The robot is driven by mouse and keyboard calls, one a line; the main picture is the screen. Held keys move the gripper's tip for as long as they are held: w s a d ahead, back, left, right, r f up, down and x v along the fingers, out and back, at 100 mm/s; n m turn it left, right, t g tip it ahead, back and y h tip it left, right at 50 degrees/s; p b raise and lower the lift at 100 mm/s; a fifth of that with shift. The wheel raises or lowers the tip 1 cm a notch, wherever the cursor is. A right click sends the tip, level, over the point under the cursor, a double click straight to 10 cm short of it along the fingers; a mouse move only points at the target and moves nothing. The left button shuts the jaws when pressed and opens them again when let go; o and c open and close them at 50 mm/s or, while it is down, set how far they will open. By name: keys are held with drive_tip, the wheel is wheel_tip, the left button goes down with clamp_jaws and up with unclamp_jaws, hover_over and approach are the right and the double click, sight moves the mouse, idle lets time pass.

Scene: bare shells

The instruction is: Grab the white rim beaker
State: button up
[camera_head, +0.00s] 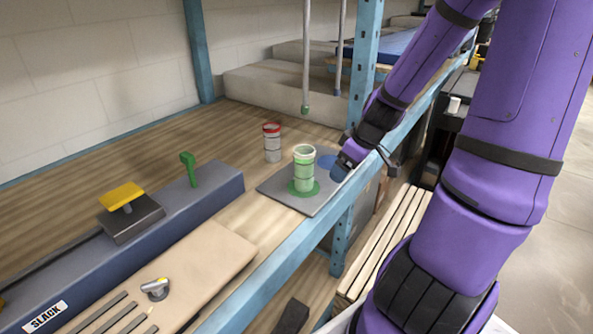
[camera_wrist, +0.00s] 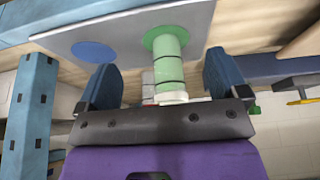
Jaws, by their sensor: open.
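The white rim beaker (camera_head: 304,172) is pale green with dark bands and a white rim at its top. It stands upright on a green disc (camera_head: 296,191) on a grey plate (camera_head: 275,186). In the wrist view the beaker (camera_wrist: 167,68) appears upside down, between the two blue fingers in the picture, its rim close to my palm. My gripper (camera_wrist: 161,80) is open and empty. In the head view my gripper (camera_head: 342,167) is just right of the beaker, partly hidden by my wrist. I cannot tell whether a finger touches the beaker.
A red-rimmed beaker (camera_head: 272,146) stands behind on the wooden shelf. A blue disc (camera_head: 327,161) lies on the plate. A blue shelf post (camera_head: 363,65) and hanging rods (camera_head: 306,60) stand close by. A grey rail (camera_head: 205,200) with a green handle lies left.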

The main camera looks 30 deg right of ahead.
sight(306, 153)
drive_tip(key=shift+w+a, duration=0.7)
drive_tip(key=shift+w, duration=1.2)
drive_tip(key=shift+w+a, duration=0.7)
drive_tip(key=shift+w, duration=1.25)
drive_tip(key=shift+w+a, duration=0.7)
drive_tip(key=shift+w, duration=1.2)
drive_tip(key=shift+w+f, duration=0.15)
drive_tip(key=shift+f, duration=0.45)
drive_tip(key=c, duration=1.4)
drive_tip(key=shift+o, duration=0.2)
drive_tip(key=shift+r, duration=0.15)
